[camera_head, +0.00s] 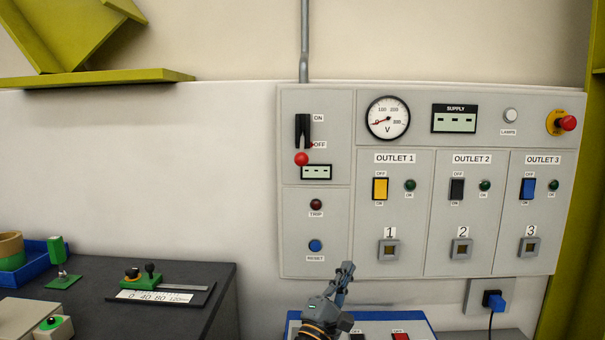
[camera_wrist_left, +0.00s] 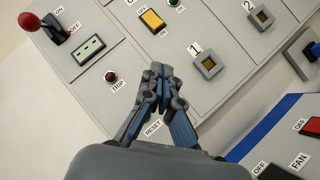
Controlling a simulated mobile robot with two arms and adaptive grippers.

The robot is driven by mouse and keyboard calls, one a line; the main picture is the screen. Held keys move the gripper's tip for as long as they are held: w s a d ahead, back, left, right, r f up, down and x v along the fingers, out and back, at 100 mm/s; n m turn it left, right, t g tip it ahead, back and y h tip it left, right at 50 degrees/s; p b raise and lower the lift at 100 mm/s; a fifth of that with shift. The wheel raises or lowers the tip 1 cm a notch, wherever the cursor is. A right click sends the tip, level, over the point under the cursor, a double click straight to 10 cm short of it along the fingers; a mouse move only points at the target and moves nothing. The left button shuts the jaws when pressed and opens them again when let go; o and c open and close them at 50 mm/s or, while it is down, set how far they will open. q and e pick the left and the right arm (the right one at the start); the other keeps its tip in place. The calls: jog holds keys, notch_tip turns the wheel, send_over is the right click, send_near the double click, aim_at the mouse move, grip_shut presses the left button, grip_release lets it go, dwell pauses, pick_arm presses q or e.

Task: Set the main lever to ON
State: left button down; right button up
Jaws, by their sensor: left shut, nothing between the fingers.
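The main lever (camera_head: 302,157) is on the upper left of the grey wall panel (camera_head: 335,265). It has a red ball knob on a black slotted mount, with ON printed above and OFF below. The knob hangs low, beside and just below the OFF label. In the left wrist view the lever's red knob (camera_wrist_left: 29,21) is at the top left corner. My left gripper (camera_head: 346,268) is below the panel's lower left part, well below the lever. In the left wrist view its fingers (camera_wrist_left: 157,70) are closed together and empty, near the RESET label. My right gripper is not in view.
A blue-edged box (camera_head: 415,322) with FAN switches stands below the panel. A dark table (camera_head: 210,290) at the left holds a slider gauge (camera_head: 155,293) and a blue tray (camera_head: 42,272). A blue plug (camera_head: 495,301) sits at the lower right. The space before the panel's left part is clear.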

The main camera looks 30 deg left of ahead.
aim_at(302, 148)
pick_arm(q)
jog(key=a+r+n+g+y, duration=0.2)
jog(key=a+r+n+y, duration=1.15)
jog(key=n, duration=0.55)
jog(key=shift+y, duration=0.95)
jog(key=p+x, duration=0.1)
jog(key=x, duration=0.1)
jog(key=d+p+x, duration=0.1)
jog(key=p+x, duration=0.1)
jog(key=x, duration=0.1)
jog(key=p+x, duration=0.1)
jog(key=x, duration=0.2)
jog(key=shift+w+d+r, duration=0.1)
jog(key=shift+w+r, duration=0.15)
jog(key=shift+w, duration=0.05)
jog(key=s+d+p, duration=0.1)
jog(key=s+d+r+p, duration=0.1)
jog(key=s+p, duration=0.1)
jog(key=shift+d, duration=0.3)
jog(key=shift+w, duration=0.1)
